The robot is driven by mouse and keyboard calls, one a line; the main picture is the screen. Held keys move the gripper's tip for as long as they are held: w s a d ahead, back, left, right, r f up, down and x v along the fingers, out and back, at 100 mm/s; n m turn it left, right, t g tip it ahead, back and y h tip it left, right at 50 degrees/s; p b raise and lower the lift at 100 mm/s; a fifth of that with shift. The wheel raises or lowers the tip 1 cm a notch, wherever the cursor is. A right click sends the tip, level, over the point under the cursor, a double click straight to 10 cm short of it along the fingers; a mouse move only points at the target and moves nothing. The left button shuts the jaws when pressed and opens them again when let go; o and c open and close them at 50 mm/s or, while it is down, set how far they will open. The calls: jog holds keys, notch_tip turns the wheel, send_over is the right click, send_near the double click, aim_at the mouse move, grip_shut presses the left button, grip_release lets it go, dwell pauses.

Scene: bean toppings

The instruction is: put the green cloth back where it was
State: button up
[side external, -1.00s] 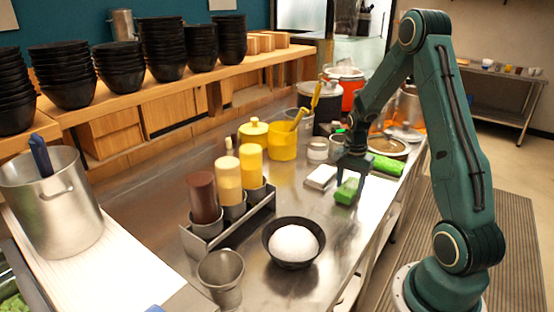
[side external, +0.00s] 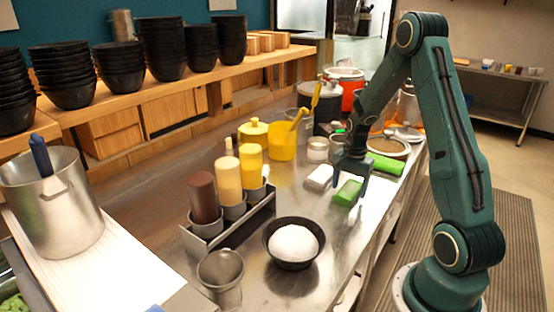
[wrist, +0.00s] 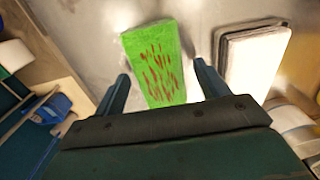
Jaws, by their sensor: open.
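A green cloth (side external: 348,193), folded into a flat rectangle, lies on the steel counter in the side view. In the wrist view the green cloth (wrist: 156,63) shows reddish-brown streaks on its upper face. My gripper (side external: 350,178) is open just above and behind it in the side view. In the wrist view my gripper (wrist: 160,82) has its two fingers apart, one on each side of the cloth's near end, with gaps between fingers and cloth. A second green cloth (side external: 384,164) lies farther back on the counter, by the round pan.
A folded white cloth (side external: 319,177) lies just left of the green one; it also shows in the wrist view (wrist: 254,62). A black bowl of white contents (side external: 293,243) and a sauce bottle rack (side external: 232,233) stand nearer. Counter in front of the green cloth is clear.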

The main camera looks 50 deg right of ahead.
aim_at(349, 188)
jog(key=shift+r, duration=0.15)
notch_tip(349, 188, up, 12)
dwell(0.6)
dwell(0.5)
jog(key=s+a+r+n+t+h, duration=0.1)
jog(key=a+r+n, duration=0.35)
jog(key=a, duration=0.35)
jog(key=s+a+r+n+t, duration=0.1)
jog(key=a+r+n, duration=0.3)
jog(key=a+r, duration=0.3)
jog(key=s+a+r+n+t+y, duration=0.1)
jog(key=s+a+n+t, duration=0.2)
jog(key=s+a+n, duration=0.6)
jog(key=s+a, duration=0.1)
jog(key=a, duration=0.3)
jog(key=shift+s+r+t, duration=0.15)
jog(key=shift+s+t, duration=0.15)
jog(key=shift+s, duration=0.05)
